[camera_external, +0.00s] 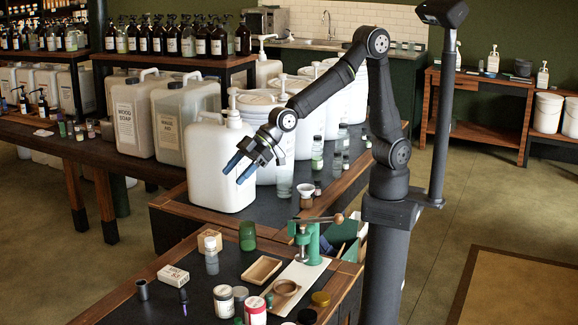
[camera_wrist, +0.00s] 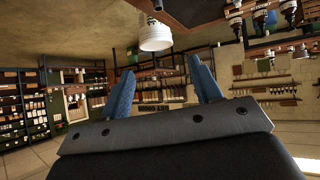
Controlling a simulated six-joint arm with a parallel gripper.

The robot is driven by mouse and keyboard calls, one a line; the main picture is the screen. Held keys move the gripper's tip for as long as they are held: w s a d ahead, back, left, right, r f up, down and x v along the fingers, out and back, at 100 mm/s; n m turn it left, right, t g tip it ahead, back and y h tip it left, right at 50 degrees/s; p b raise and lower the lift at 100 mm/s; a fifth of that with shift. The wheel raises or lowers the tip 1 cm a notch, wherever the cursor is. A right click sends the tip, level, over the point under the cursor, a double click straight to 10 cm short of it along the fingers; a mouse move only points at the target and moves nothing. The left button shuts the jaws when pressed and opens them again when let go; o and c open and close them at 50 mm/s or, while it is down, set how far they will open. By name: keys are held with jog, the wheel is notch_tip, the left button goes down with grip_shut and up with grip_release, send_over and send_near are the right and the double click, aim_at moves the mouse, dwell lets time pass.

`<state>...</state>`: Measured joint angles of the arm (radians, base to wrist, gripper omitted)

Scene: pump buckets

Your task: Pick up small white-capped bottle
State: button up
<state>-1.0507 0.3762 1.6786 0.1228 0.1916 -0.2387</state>
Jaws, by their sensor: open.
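My gripper (camera_external: 239,171) is open and empty, in the air in front of the large white pump jug (camera_external: 218,165). In the wrist view its two blue fingers (camera_wrist: 161,66) stand apart with nothing between them.
The front table holds a green jar (camera_external: 247,236), a wooden tray (camera_external: 261,270), a green press (camera_external: 308,245), a white box (camera_external: 173,275) and several jars. Large white buckets (camera_external: 290,130) line the middle table. Two beige canisters (camera_external: 183,118) stand left. The wrist view shows a white bucket (camera_wrist: 154,34).

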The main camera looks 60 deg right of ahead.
aim_at(210, 239)
jog(key=w+a+n+g+h, duration=0.45)
jog(key=w+a+h, duration=0.25)
jog(key=h, duration=0.2)
jog(key=f, duration=1.6)
jog(key=shift+s+a+f, duration=0.2)
jog(key=shift+f, duration=0.05)
jog(key=shift+s+f, duration=0.15)
jog(key=shift+f, duration=2.45)
grip_shut()
